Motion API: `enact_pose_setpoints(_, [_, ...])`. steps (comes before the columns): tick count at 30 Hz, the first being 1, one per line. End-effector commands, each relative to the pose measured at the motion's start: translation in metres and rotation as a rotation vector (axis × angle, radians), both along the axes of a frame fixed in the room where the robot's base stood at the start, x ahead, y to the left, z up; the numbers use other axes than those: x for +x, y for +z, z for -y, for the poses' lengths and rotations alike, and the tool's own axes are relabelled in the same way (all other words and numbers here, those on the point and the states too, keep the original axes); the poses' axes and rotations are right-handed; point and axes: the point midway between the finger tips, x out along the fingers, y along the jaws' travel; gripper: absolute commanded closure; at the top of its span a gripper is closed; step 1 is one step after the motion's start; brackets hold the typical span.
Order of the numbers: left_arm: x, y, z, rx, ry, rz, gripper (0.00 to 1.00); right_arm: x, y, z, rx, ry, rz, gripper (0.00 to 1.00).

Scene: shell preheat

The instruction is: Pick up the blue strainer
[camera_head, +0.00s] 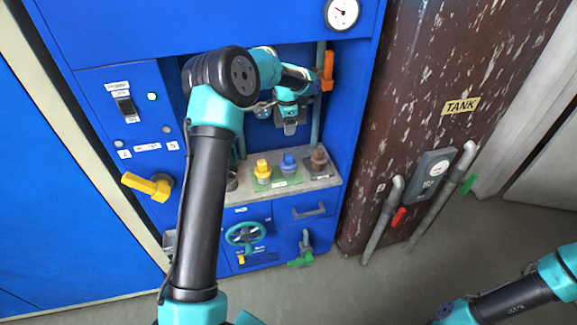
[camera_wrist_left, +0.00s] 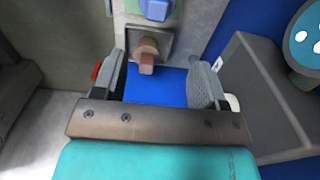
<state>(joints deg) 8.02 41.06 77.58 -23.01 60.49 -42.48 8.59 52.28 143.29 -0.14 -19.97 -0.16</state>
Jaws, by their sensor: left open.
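The blue strainer (camera_head: 288,163) stands on the grey shelf inside the blue cabinet's recess, between a yellow strainer (camera_head: 262,170) and a brown strainer (camera_head: 319,157). My left gripper (camera_head: 290,128) is above the shelf, over the row, apart from the strainers. In the left wrist view its jaws (camera_wrist_left: 158,65) are open with nothing between them. There the blue strainer (camera_wrist_left: 156,9) is at the top edge, partly cut off, and the brown strainer (camera_wrist_left: 147,50) shows just beyond the fingers. My right arm shows at the lower right, but its gripper is not seen.
The shelf (camera_head: 328,181) ends in an open front edge. A pipe with an orange handle (camera_head: 327,72) stands at the recess's right side. A yellow lever (camera_head: 148,186) sticks out at left. A green handwheel (camera_head: 245,234) is below the shelf.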

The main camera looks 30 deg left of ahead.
Motion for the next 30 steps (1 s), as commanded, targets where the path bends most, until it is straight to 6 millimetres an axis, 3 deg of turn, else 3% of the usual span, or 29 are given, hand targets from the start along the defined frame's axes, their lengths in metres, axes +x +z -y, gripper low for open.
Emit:
enact_pose_setpoints(18, [-0.001, -0.101, 0.001, -0.001, 0.000, -0.003, 0.34, 0.000, 0.000, 0.000, 0.000, 0.000, 0.000, 0.57])
enact_pose_setpoints(30, [0.000, -0.107, 0.000, -0.001, 0.000, -0.001, 0.34, 0.000, 0.000, 0.000, 0.000, 0.000, 0.000, 0.57])
